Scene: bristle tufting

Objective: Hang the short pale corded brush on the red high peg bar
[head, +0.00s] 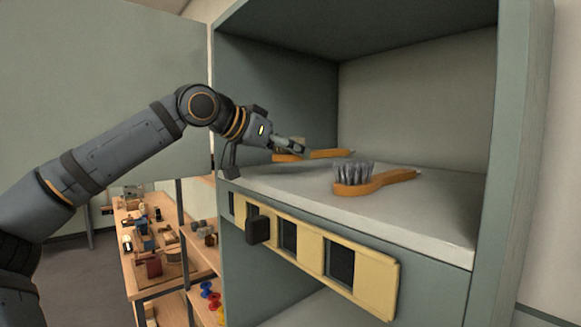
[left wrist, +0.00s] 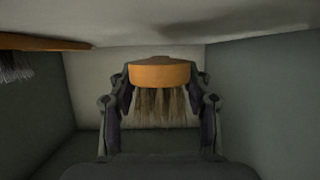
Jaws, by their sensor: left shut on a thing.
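My left gripper (head: 298,148) is inside the upper cabinet compartment, shut on a brush with an orange wooden back and pale brown bristles. This pale brush (head: 322,154) shows partly behind my fingers in the head view. In the left wrist view, its head (left wrist: 162,74) sits between the two fingers with its bristles (left wrist: 165,107) visible. Whether it touches the shelf is unclear. A second brush with grey bristles (head: 354,175) and an orange handle lies nearer on the shelf. No red peg bar is recognisable. My right gripper is not in view.
The pale shelf (head: 440,225) has free room on the right. Cabinet walls stand at both sides. A yellow panel (head: 312,248) with dark openings runs below the front edge. A wooden bench (head: 128,213) with several small objects stands at lower left.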

